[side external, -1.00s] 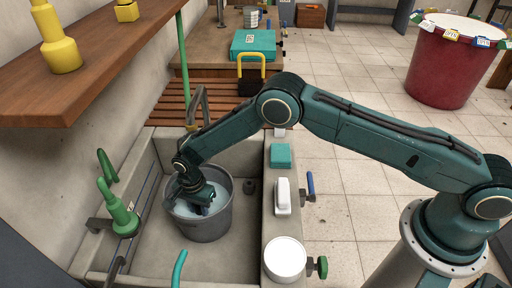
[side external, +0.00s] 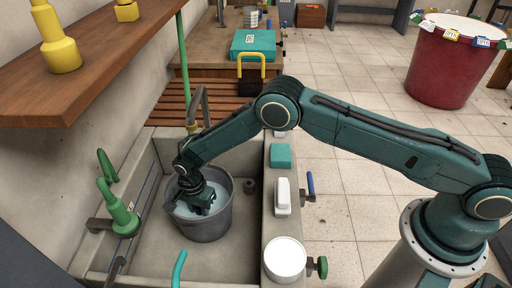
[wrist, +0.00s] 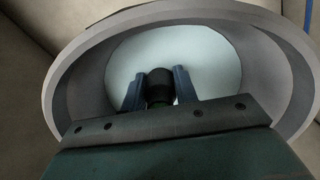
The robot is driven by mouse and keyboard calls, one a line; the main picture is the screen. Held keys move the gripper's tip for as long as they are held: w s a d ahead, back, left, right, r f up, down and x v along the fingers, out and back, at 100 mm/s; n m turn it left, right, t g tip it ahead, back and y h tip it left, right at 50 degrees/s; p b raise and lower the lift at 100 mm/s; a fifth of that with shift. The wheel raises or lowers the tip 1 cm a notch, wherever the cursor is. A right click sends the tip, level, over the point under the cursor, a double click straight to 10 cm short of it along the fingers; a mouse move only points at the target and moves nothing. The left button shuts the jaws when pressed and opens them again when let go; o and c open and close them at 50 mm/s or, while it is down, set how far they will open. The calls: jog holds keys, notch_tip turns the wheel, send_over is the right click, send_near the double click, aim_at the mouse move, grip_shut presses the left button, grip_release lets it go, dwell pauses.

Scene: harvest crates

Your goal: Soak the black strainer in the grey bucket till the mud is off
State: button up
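The grey bucket (side external: 207,229) stands in the concrete sink and holds pale water; it also fills most of the wrist view (wrist: 85,85). My gripper (side external: 203,203) points down inside the bucket, at the water. In the wrist view its two blue fingers (wrist: 159,88) close on both sides of a dark, rounded piece, which looks like part of the black strainer (wrist: 159,84). The rest of the strainer is hidden by my gripper or under the water. I cannot tell whether mud is on it.
The concrete sink (side external: 160,262) surrounds the bucket, with a green tap (side external: 122,216) to its left. A teal block (side external: 280,156), a white brush-like item (side external: 283,196) and a white round container (side external: 285,259) sit on the right ledge. A wooden shelf (side external: 120,75) overhangs upper left.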

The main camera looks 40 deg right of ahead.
jog(key=o, duration=0.4)
jog(key=shift+o, duration=0.2)
jog(key=shift+r, duration=0.1)
notch_tip(320, 180, up, 14)
dwell(0.5)
